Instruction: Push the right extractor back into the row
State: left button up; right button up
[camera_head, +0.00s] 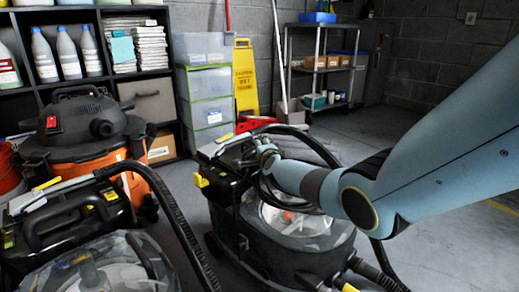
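The right extractor (318,262) is a black machine with a clear dome and a black hose, standing on the grey floor at centre. My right arm comes in from the right, over the dome. My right gripper (264,152) is at the upper part of this extractor, by its hose and handle. I cannot tell whether it touches or grips anything; its fingers are small and partly hidden. Another extractor (62,222), also with a clear dome, stands at the lower left, with a floor gap between the two. My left gripper is not in view.
An orange and black vacuum (85,135) stands behind the left extractor. Behind are a black shelf (98,82), clear plastic drawers (207,85), a yellow wet-floor sign (246,78), a red item (254,123) and a metal rack (322,68). Floor is open at the back right.

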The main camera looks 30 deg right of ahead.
jog(key=shift+s, duration=0.2)
jog(key=shift+s+r, duration=0.1)
jog(key=shift+s, duration=0.45)
jog(key=shift+v, duration=3)
jog(key=shift+a, duration=0.25)
